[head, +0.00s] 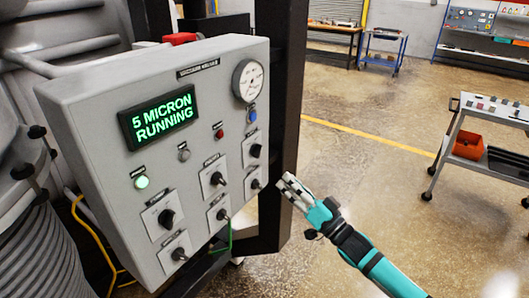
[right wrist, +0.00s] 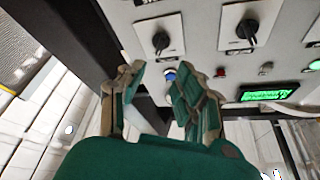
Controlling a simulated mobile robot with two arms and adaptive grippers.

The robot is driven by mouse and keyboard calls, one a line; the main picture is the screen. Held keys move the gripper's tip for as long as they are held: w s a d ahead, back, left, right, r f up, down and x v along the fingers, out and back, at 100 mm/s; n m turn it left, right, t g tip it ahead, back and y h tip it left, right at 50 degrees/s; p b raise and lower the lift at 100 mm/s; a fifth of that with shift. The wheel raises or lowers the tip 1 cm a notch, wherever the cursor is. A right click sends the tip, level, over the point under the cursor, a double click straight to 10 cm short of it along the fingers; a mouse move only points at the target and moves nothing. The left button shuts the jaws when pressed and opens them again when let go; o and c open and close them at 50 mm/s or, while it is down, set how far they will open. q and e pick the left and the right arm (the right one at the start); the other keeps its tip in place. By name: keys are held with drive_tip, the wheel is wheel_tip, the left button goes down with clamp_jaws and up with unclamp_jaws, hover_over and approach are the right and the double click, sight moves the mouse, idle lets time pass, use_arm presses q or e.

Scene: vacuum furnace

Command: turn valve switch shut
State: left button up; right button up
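The grey control panel (head: 90,110) carries several black rotary switches on white plates. They include an upper right one (head: 255,151), an upper middle one (head: 216,179), a left one (head: 167,218) and a lower right one (head: 255,184). Their labels are too small to read, so I cannot tell which is the valve switch. My right gripper (head: 290,190) is right of the panel, apart from it. In the right wrist view its fingers (right wrist: 155,78) are spread and empty, with two switches (right wrist: 160,40) (right wrist: 247,30) beyond them. My left gripper is out of view.
The panel has a green display (head: 160,117) reading "5 MICRON RUNNING", a round gauge (head: 248,80), and blue (head: 252,116), red (head: 219,134) and lit green (head: 142,182) buttons. A dark post (head: 290,100) stands behind its right edge. A cart (head: 455,130) stands far right; floor between is clear.

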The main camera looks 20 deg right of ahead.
sight(260, 152)
drive_tip(key=p+x, duration=0.2)
drive_tip(key=x, duration=0.9)
drive_tip(key=shift+p, duration=0.3)
drive_tip(key=shift+s, duration=0.1)
clamp_jaws()
